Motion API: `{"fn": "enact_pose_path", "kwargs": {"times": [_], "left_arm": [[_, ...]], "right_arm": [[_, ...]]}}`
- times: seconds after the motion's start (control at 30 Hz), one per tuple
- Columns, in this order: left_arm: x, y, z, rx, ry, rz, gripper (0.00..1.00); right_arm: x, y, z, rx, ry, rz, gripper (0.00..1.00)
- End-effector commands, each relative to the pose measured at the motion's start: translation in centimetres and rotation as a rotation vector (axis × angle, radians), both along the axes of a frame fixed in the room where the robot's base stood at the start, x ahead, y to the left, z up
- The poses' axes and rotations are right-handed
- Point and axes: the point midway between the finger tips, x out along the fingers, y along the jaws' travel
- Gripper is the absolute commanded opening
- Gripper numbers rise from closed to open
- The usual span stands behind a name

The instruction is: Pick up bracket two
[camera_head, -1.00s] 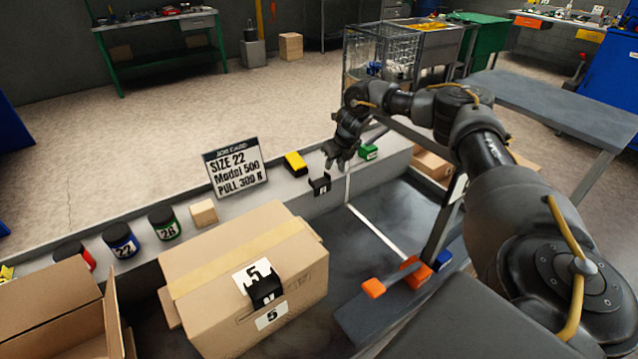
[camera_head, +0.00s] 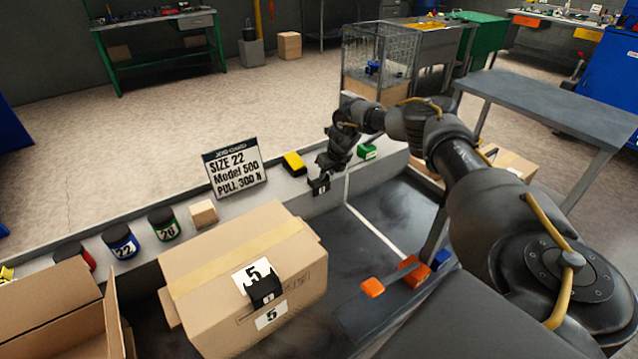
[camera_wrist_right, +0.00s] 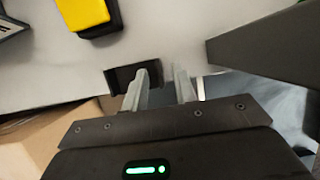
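A small black bracket (camera_head: 318,185) with a white mark stands on the grey ledge, right of the yellow-and-black item. My right gripper (camera_head: 328,168) is just above and behind it in the head view. In the right wrist view the gripper (camera_wrist_right: 161,84) is open, with a gap between its two pale fingers. The black bracket (camera_wrist_right: 121,77) lies by the left finger, which covers part of its right end; contact cannot be told. A second black bracket (camera_head: 265,292) sits on the carton marked 5 (camera_head: 205,280). The marks on both brackets are too small to read surely. My left gripper is out of view.
The yellow-and-black item (camera_head: 294,164) and a green item (camera_head: 367,152) flank the bracket on the ledge. The job card (camera_head: 236,168), a wooden block (camera_head: 203,213) and several labelled jars stand farther left. Orange pieces (camera_head: 373,288) lie at the lower right.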

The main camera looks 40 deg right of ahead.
Motion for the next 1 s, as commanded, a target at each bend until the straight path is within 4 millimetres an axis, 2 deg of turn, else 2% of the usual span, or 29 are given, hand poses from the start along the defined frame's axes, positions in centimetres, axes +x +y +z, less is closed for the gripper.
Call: {"fn": "enact_pose_path", "kwargs": {"times": [0.03, 0.2, 0.67, 0.87, 1.0], "left_arm": [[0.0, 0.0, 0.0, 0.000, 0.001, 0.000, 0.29], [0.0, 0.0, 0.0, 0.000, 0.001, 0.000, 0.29], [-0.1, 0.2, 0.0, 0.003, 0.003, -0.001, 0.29], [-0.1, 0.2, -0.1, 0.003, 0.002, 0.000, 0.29], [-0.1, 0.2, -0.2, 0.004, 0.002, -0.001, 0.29]], "right_arm": [[0.0, 0.0, 0.0, 0.000, 0.000, 0.000, 0.21], [0.0, 0.0, 0.0, 0.000, 0.000, -0.001, 0.00], [0.0, 0.0, 0.4, 0.000, -0.001, -0.001, 0.00], [0.1, -0.1, 2.3, 0.000, -0.003, -0.002, 0.00], [0.1, 0.0, 4.9, 0.001, -0.005, -0.001, 0.00]]}}
